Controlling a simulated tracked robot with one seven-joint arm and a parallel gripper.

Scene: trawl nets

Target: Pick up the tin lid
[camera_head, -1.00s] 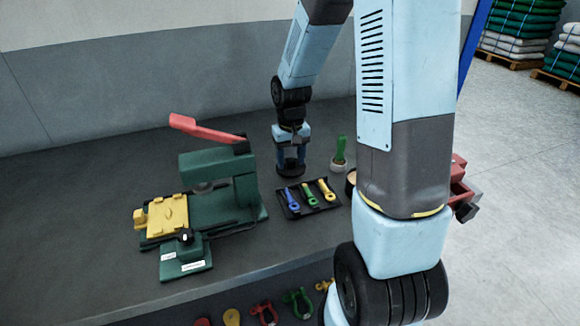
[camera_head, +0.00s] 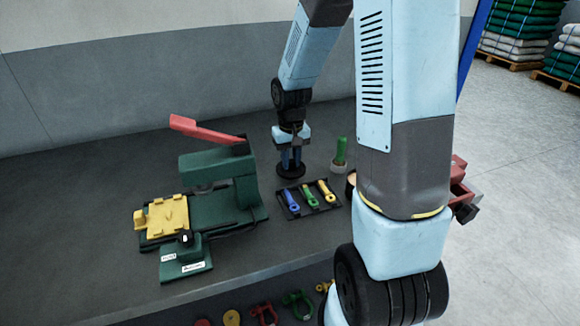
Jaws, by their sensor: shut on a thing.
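The tin lid looks to be the dark round disc (camera_head: 290,173) at the back of the bench, left of the green-handled brush. My gripper (camera_head: 291,164) points straight down over it, with its two blue fingers reaching its top. The gripper is shut on the lid. The fingertips are small here, and I cannot tell whether the lid touches the bench or is just above it. An open round tin (camera_head: 351,184) with tan contents stands to the right, partly hidden behind my arm.
A black tray (camera_head: 309,208) with blue, green and yellow tools lies just in front of the lid. A green press (camera_head: 220,180) with a red lever stands to the left. The green-handled brush (camera_head: 340,155) stands close on the right. The bench at far left is clear.

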